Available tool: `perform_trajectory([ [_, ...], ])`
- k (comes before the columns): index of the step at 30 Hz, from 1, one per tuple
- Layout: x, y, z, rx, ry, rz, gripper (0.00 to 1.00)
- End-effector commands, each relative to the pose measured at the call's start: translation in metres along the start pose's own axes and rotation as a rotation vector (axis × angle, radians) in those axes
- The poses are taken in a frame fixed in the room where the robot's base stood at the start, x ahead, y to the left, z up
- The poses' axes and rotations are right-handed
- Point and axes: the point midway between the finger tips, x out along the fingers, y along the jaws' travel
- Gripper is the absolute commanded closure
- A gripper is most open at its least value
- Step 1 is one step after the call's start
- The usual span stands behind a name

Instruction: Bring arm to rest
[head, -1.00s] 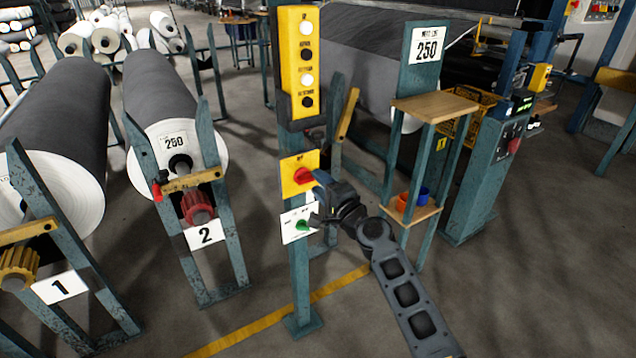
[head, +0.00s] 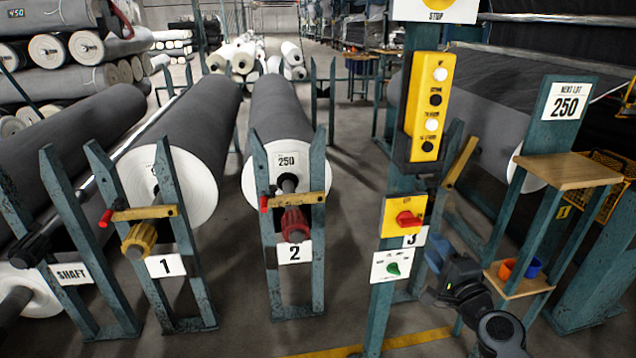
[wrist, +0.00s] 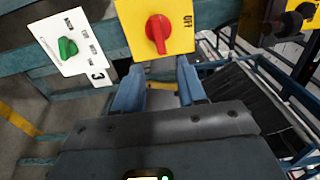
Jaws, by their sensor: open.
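My gripper (head: 436,262) shows in the head view at the lower right, just right of the teal control post, partly hard to make out. In the wrist view my gripper (wrist: 160,92) has its two blue fingers apart with nothing between them. The yellow plate with the red rotary switch (head: 408,218) is on the post, and the red switch (wrist: 158,32) lies beyond the fingertips in the wrist view, apart from them. The white plate with the green knob (head: 394,268) sits below it. The green knob (wrist: 67,47) is at the upper left of the wrist view.
A yellow button box (head: 432,105) is higher on the post. A wooden-topped stand (head: 565,170) with orange and blue cups is at the right. Roll stands labelled 1 (head: 166,266) and 2 (head: 295,253) hold grey rolls at the left. Floor between the stands and post is clear.

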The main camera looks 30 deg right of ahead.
Motion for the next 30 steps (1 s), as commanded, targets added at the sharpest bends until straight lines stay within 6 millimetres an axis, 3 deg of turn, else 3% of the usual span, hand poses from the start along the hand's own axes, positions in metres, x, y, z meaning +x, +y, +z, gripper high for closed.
perform_trajectory([
  [5,-0.004,0.003,0.002,-0.014,-0.001,0.007,0.6],
  [8,-0.022,0.013,0.011,-0.074,-0.004,0.033,0.6],
  [11,-0.057,0.027,0.025,-0.188,-0.013,0.075,0.6],
  [15,-0.117,0.042,0.048,-0.396,-0.042,0.13,0.6],
  [19,-0.173,0.044,0.066,-0.592,-0.08,0.162,0.6],
  [25,-0.255,0.03,0.089,-0.88,-0.158,0.177,0.6],
  [30,-0.319,0.002,0.106,-1.116,-0.238,0.155,0.6],
])
